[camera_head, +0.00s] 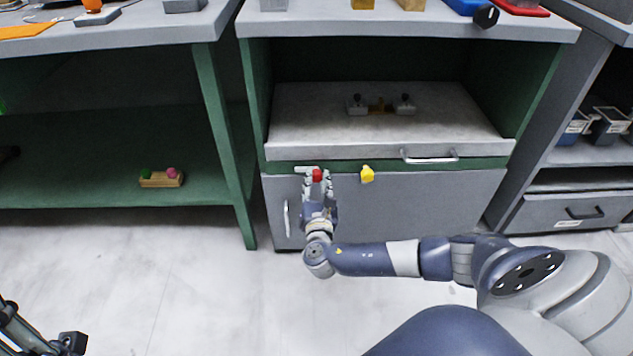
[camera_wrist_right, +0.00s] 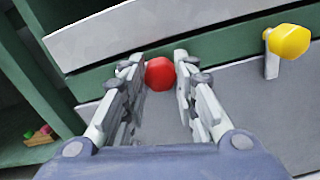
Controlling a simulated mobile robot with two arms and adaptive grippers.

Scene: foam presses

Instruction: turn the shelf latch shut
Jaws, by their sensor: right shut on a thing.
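Two latch knobs sit at the green rail under the pull-out shelf (camera_head: 390,137): a red knob (camera_head: 317,175) and, to its right, a yellow knob (camera_head: 367,174). A light bar extends left beside the red knob; a short light bar hangs below the yellow knob (camera_wrist_right: 289,41) in the wrist view. I cannot tell which knob is the shelf latch. My right gripper (camera_head: 317,178) is shut on the red knob (camera_wrist_right: 160,74), which shows between its fingertips (camera_wrist_right: 161,76). My left gripper (camera_head: 70,343) is partly in view at the lower left, its fingers unclear.
A green workbench (camera_head: 215,140) stands left, a drawer unit (camera_head: 560,213) right. The floor in front is clear.

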